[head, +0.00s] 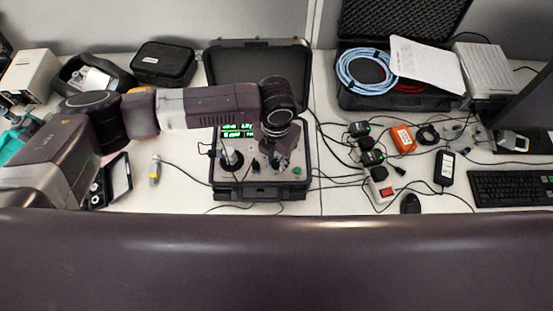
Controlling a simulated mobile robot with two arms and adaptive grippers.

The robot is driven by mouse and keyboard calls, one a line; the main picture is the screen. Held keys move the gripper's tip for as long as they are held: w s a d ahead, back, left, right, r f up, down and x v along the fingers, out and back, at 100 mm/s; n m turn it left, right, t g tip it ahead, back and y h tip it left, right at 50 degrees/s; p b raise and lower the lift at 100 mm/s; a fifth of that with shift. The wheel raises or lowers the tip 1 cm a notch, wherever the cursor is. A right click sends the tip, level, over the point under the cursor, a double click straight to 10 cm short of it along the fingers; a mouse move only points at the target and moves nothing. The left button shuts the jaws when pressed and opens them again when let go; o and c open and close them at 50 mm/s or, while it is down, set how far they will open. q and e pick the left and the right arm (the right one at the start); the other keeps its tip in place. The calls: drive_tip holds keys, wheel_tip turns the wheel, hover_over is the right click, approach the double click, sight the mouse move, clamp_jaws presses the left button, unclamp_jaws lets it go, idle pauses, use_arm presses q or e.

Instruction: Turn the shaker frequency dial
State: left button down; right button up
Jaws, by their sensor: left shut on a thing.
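The shaker unit (228,194) is an open black case with a grey panel, standing on the white bench in the middle of the head view. Its green-lit display (238,130) shows in part behind my arm. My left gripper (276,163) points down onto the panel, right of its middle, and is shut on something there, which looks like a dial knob. The gripper hides most of that knob, so its setting cannot be read. A round black-topped mount (231,159) stands on the panel's left. A green button (297,170) is at its right. My right gripper is not in view.
Cables run right from the case to a power strip (382,190) and black adapters (371,157). An orange device (402,139) and a keyboard (512,188) lie farther right. An open case with a blue cable (362,72) stands behind. A small grey-yellow item (154,170) lies left.

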sight(277, 163)
use_arm(q)
drive_tip(key=shift+w+r+m, duration=0.1)
drive_tip(key=shift+w+m, duration=0.05)
drive_tip(key=shift+m, duration=0.95)
drive_tip(key=shift+b, duration=0.3)
drive_tip(key=c, duration=1.7)
unclamp_jaws()
wheel_tip(277, 163, up, 12)
drive_tip(key=shift+f, duration=0.1)
